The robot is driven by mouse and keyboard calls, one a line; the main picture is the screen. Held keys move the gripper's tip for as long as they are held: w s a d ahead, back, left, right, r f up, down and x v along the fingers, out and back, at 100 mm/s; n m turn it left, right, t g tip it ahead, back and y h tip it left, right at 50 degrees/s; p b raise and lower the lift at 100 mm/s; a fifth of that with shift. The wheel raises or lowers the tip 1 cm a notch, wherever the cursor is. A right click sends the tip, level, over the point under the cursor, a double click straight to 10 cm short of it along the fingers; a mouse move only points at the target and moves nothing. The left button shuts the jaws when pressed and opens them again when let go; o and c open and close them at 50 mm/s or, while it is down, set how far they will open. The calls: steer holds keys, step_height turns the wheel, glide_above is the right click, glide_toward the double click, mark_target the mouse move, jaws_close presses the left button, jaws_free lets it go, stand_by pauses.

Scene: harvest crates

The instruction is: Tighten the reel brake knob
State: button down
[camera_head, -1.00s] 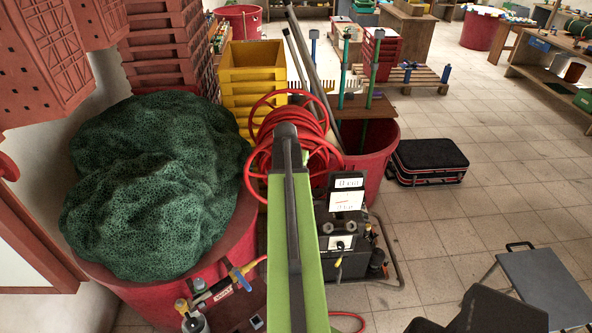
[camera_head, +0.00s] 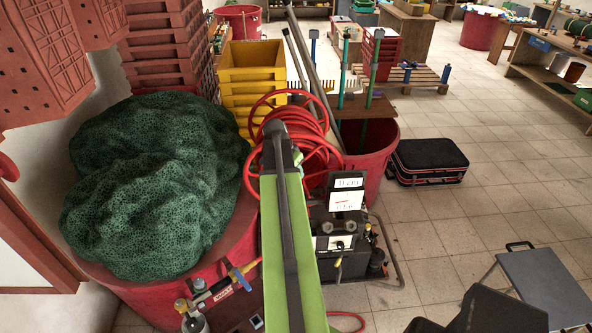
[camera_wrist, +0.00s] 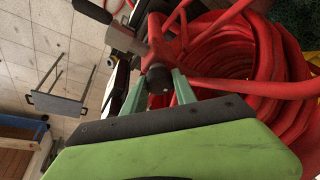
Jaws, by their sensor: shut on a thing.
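The reel with its coiled red hose (camera_head: 318,157) stands in the middle of the head view, partly hidden behind my green arm. In the wrist view the red hose coil (camera_wrist: 240,62) fills the right side, with red reel bars in front of it. A small dark knob (camera_wrist: 157,74) with a brassy centre sits at the reel's hub side. My gripper (camera_wrist: 160,84) has its two teal fingers on either side of this knob and is shut on it. In the head view the gripper and the knob are hidden by my arm.
A dark machine with white labels (camera_head: 347,200) stands right of my arm. A red tub (camera_head: 380,172) is behind it. A green net heap (camera_head: 155,185) fills the left. Yellow crates (camera_head: 250,60) stand behind the reel.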

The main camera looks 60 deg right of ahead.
steer(key=shift+w+a, duration=0.15)
steer(key=c, duration=1.1)
jaws_free()
steer(key=shift+o, duration=0.5)
steer(key=shift+r, duration=0.1)
steer(key=shift+r, duration=0.1)
steer(key=p+v, duration=0.7)
steer(key=shift+a+r+p, duration=0.25)
steer(key=shift+r+p, duration=0.05)
steer(key=shift+r, duration=0.05)
steer(key=shift+f, duration=0.1)
